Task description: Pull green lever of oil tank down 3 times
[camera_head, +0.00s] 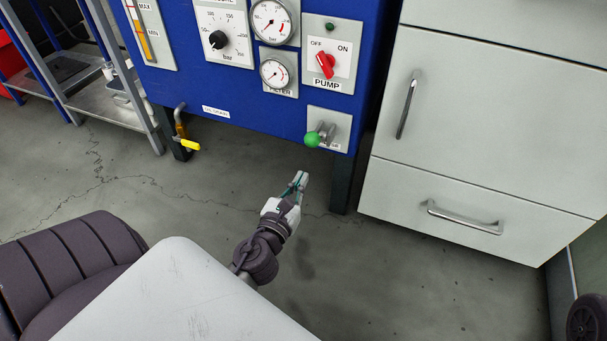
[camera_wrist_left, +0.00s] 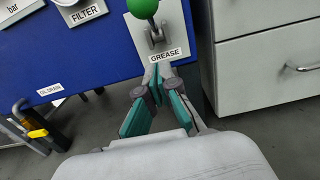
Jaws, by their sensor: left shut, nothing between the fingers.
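The green lever knob (camera_head: 312,140) sits on a metal stem at the lower right of the blue oil tank (camera_head: 240,110). It also shows at the top of the left wrist view (camera_wrist_left: 143,8), with its stem mounted on a plate labelled GREASE (camera_wrist_left: 166,54). My left gripper (camera_head: 301,177) is shut and empty, a little below the knob in the head view, apart from it in the picture. My right gripper is not in view.
A red PUMP switch (camera_head: 325,64) and gauges are on the tank front. A yellow-handled drain valve (camera_head: 188,145) juts out at the lower left. A white cabinet (camera_head: 490,130) with metal handles stands close on the right. A metal shelf (camera_head: 110,100) stands left. Floor below is clear.

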